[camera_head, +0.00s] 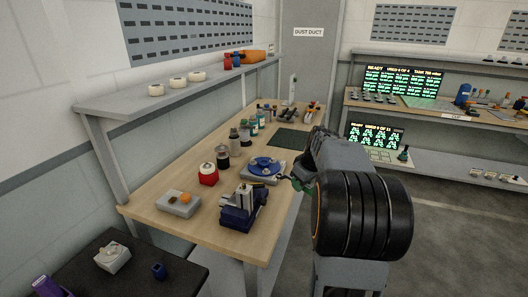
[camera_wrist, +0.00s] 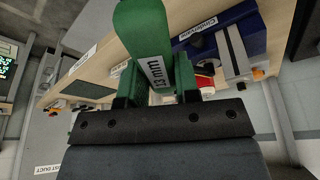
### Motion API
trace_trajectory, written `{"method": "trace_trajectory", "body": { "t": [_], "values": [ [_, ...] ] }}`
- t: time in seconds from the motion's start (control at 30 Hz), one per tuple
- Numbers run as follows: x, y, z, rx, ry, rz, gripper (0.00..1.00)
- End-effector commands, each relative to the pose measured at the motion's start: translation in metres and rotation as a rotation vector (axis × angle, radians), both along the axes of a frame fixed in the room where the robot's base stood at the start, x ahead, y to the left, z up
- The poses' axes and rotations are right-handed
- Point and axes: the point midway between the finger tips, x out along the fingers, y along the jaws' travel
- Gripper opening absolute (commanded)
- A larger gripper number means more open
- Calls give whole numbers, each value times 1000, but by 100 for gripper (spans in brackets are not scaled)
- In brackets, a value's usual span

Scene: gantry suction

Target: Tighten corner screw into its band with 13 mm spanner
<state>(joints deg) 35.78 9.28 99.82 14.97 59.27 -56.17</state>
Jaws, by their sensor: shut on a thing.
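My gripper (camera_head: 301,184) is at the right edge of the wooden bench, just right of a grey plate with a round blue part (camera_head: 265,165) on it. In the wrist view my gripper (camera_wrist: 155,88) is shut on a green spanner (camera_wrist: 145,30) labelled 13 mm. The spanner's handle fills the top middle of that view; its working end is out of sight. I cannot make out the corner screw or its band in either view.
A dark blue vise (camera_head: 241,208) stands on the bench's near part. A red-based container (camera_head: 208,175), several bottles and a grey block with an orange knob (camera_head: 179,203) stand left. A dark green mat (camera_head: 290,139) lies farther back. A shelf (camera_head: 180,86) runs along the left.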

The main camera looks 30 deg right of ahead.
Motion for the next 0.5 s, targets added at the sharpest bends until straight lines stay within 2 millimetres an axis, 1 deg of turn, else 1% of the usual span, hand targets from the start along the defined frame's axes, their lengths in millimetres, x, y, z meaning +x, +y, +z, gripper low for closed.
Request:
{"method": "trace_trajectory", "body": {
  "t": [0.03,0.1,0.2,0.33,0.4,0.5],
  "values": [
    [8,18,26,-2,11,90,1],
    [16,39,39,-5,25,205,1],
    [23,64,52,-7,42,338,1],
    [28,85,62,-8,54,451,1],
    [29,91,64,-8,57,485,1],
    [30,94,64,-9,59,504,1]
  ]
}}
